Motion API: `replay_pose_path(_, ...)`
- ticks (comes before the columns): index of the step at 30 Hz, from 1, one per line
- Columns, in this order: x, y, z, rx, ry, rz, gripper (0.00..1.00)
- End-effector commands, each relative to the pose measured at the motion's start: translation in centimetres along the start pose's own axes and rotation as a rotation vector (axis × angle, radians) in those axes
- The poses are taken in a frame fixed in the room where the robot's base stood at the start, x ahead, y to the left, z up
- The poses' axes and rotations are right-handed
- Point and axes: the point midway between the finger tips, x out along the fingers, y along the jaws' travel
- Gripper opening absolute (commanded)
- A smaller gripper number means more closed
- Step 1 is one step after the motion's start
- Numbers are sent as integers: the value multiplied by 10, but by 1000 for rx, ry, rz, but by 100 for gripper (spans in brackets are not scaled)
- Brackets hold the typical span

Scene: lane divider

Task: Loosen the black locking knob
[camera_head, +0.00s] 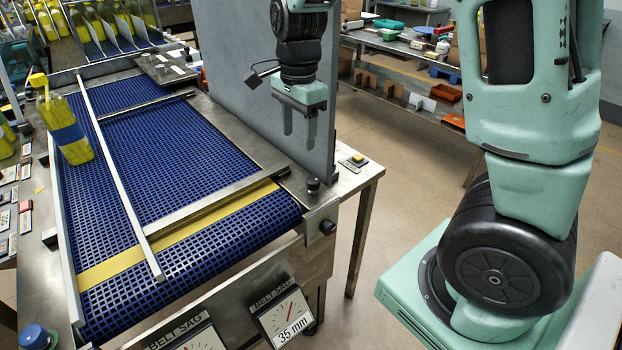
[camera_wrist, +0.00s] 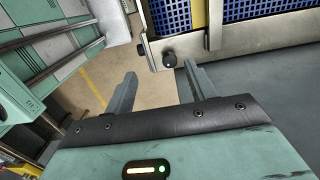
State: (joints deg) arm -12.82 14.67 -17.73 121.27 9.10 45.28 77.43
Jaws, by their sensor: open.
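A black knob (camera_head: 328,227) sticks out from the metal bracket at the near right corner of the blue conveyor. A second black knob (camera_head: 313,186) stands upright on the plate just above it. I cannot tell for sure which is the locking knob. My gripper (camera_head: 299,130) hangs open and empty above and behind both knobs, in front of the grey panel. In the wrist view a black knob (camera_wrist: 170,59) on the conveyor's corner shows between and beyond the two open fingers (camera_wrist: 160,78), apart from them.
A thin metal lane divider (camera_head: 115,175) runs along the blue belt (camera_head: 190,140). A crossbar (camera_head: 208,204) spans part of it. A yellow bottle (camera_head: 70,135) stands at the left. A grey panel (camera_head: 235,75) rises beside the belt. A gauge (camera_head: 288,315) reads 35 mm.

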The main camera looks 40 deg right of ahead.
Motion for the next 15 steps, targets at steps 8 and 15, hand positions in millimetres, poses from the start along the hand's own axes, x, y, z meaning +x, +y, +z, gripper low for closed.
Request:
replay_pose_path(8, 0, -13, -48, 306, 36, -2, 55)
replay_pose_path(15, 36, -12, -49, 305, 36, 2, 55)
